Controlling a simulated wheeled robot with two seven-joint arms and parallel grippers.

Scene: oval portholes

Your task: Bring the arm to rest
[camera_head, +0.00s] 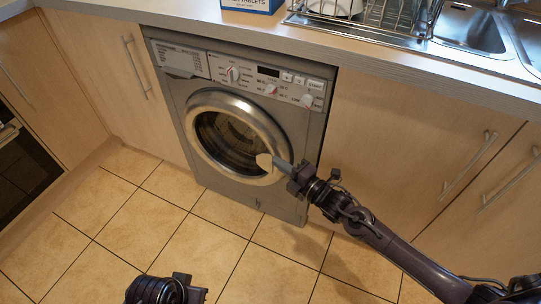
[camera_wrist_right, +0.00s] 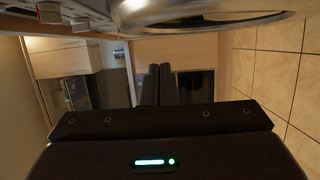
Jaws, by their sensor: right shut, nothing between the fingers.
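My right gripper (camera_head: 280,165) reaches in from the lower right, in front of the right edge of the washing machine's round door. Its two dark fingers (camera_wrist_right: 160,85) are together in the right wrist view, with nothing between them. The silver washing machine (camera_head: 245,125) stands under the counter, and its round door (camera_head: 222,125) looks closed. A pale, rounded piece (camera_head: 264,160) shows at the door's rim by the fingertips; whether they touch it I cannot tell. Part of my left arm's end (camera_head: 165,290) shows at the bottom edge, its fingers not clear.
The counter (camera_head: 390,62) runs above, with a dish rack (camera_head: 365,18), a sink (camera_head: 470,28) and a blue box (camera_head: 252,5). Wooden cabinets with bar handles (camera_head: 470,165) flank the machine. An oven (camera_head: 22,165) is at left. The tiled floor (camera_head: 130,225) is clear.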

